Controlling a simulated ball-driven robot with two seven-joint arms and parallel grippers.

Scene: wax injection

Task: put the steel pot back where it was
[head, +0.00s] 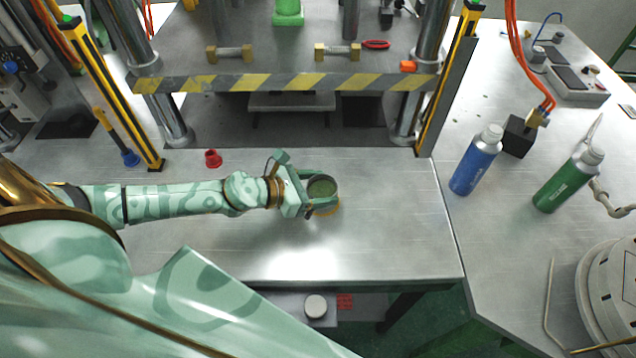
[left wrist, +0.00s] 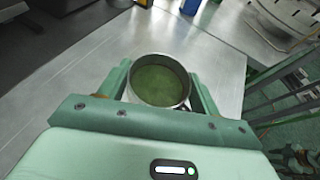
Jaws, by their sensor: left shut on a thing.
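The steel pot (head: 322,187) is a small round metal pot with green inside, seen from above over the middle of the metal table (head: 390,235). My left gripper (head: 318,189) is shut on it, with one finger on each side. In the left wrist view the pot (left wrist: 160,82) sits upright between the two green fingers of the left gripper (left wrist: 160,92). I cannot tell whether the pot touches the table. My right gripper is not in view.
A press with a yellow-black striped bar (head: 285,82) stands behind. A red cup (head: 213,158) is at the left. A blue bottle (head: 475,160), a black block (head: 518,136) and a green bottle (head: 568,180) stand on the right table. The front of the metal table is clear.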

